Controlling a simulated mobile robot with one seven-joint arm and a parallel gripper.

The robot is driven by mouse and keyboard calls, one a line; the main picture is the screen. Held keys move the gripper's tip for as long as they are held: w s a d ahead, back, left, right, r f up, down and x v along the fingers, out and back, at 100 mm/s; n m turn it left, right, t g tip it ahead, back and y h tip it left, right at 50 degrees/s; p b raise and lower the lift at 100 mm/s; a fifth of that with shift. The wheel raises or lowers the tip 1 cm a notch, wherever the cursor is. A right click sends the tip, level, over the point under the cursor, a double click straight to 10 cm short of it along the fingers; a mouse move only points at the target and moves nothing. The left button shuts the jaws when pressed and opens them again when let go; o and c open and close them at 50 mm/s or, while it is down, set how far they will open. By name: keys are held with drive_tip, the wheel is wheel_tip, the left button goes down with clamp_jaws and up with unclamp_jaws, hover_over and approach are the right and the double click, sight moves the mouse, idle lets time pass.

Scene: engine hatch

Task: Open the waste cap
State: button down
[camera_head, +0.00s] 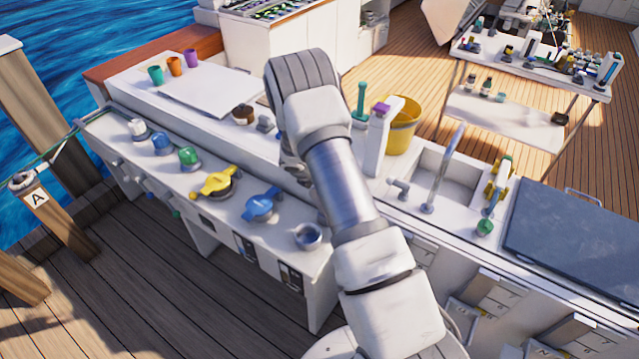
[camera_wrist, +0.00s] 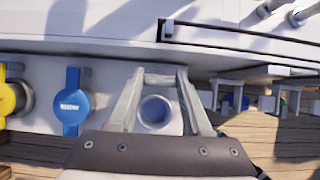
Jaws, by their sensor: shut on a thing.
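A round grey fitting (camera_head: 308,236) with a raised rim stands at the right end of the sloped white panel. It also shows in the wrist view (camera_wrist: 155,112), between my fingers, with a bluish inside. In the wrist view my gripper (camera_wrist: 161,78) is shut on a small grey piece spanning the fingertips. I take this piece for the waste cap (camera_wrist: 160,80); its shape is hard to make out. No word on it or on the fitting can be read. In the head view my arm hides the gripper.
The blue valve handle (camera_head: 262,205) sits just left of the fitting, with the yellow valve handle (camera_head: 217,182) beyond it. Green, blue and white knobs continue left. A raised white counter (camera_head: 225,120) runs behind; a sink and tap (camera_head: 440,170) lie right.

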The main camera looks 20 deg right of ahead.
drive_tip(key=shift+c, duration=1.6)
unclamp_jaws()
drive_tip(key=v, duration=1.7)
drive_tip(key=shift+r, duration=0.2)
drive_tip(key=shift+r, duration=0.1)
drive_tip(key=s+r+m+y, duration=0.1)
drive_tip(key=s+r+m, duration=1.1)
drive_tip(key=r, duration=0.5)
drive_tip(key=s+a+r+m+t+y, duration=0.1)
drive_tip(key=s+a+r+m+y, duration=0.1)
drive_tip(key=s+m, duration=0.4)
drive_tip(key=s+a+r+m+t+y, duration=0.1)
drive_tip(key=s+a+r+m+y, duration=0.1)
drive_tip(key=s+r+m, duration=0.2)
drive_tip(key=s+m, duration=0.3)
drive_tip(key=s, duration=0.5)
drive_tip(key=shift+s+a+r, duration=0.15)
drive_tip(key=shift+a+r, duration=0.1)
drive_tip(key=shift+a, duration=0.1)
